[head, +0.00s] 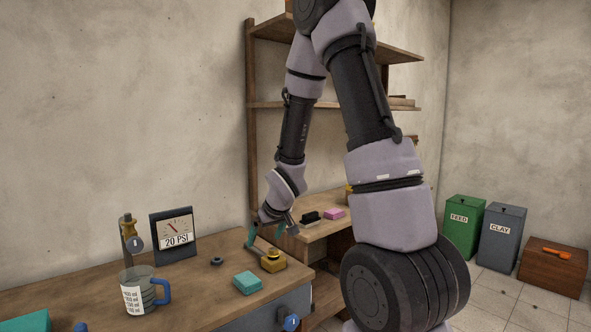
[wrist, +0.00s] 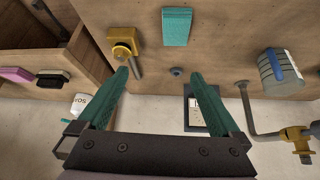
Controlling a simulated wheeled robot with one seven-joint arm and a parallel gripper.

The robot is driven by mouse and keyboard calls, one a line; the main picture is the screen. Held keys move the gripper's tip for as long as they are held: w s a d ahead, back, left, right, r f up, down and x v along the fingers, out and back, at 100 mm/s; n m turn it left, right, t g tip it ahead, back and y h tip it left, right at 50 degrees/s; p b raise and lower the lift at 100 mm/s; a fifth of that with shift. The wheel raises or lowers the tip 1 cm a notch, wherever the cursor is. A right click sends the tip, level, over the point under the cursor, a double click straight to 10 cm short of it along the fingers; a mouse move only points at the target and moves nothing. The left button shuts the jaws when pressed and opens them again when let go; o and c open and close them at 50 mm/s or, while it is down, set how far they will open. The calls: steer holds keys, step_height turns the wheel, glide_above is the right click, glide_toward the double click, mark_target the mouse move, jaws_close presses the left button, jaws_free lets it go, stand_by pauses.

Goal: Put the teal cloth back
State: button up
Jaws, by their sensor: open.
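A teal, flat rectangular block that looks like the folded teal cloth (head: 247,283) lies on the workbench (head: 190,290), right of the measuring jug. It also shows at the top middle of the wrist view (wrist: 177,27). My gripper (head: 265,238) is open and empty above the back right part of the bench, behind the cloth and apart from it. In the wrist view my gripper (wrist: 158,75) has its two teal fingers spread, with nothing between them. Another teal piece (head: 28,322) is cut off at the bottom left of the head view, so I cannot tell what it is.
A brass fitting (head: 272,262) stands close to the cloth and my gripper. A small dark ring (head: 216,260), a gauge (head: 173,236), a jug (head: 138,292) and a brass tap (head: 127,230) are also there. A pink block (head: 334,213) and dark brush (head: 310,218) lie on the lower shelf.

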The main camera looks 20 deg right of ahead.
steer(key=s+d+r+m, duration=0.2)
steer(key=s+r, duration=0.5)
steer(key=r, duration=0.4)
steer(key=s+d+r+m, duration=0.1)
steer(key=s+r+m, duration=0.2)
steer(key=s+r, duration=0.55)
steer(key=s+a+r+m, duration=0.1)
steer(key=s+r, duration=0.6)
steer(key=shift+s+a+r+t+y, duration=0.3)
steer(key=shift+s+a+t+y, duration=0.05)
steer(key=shift+a+t+y, duration=0.05)
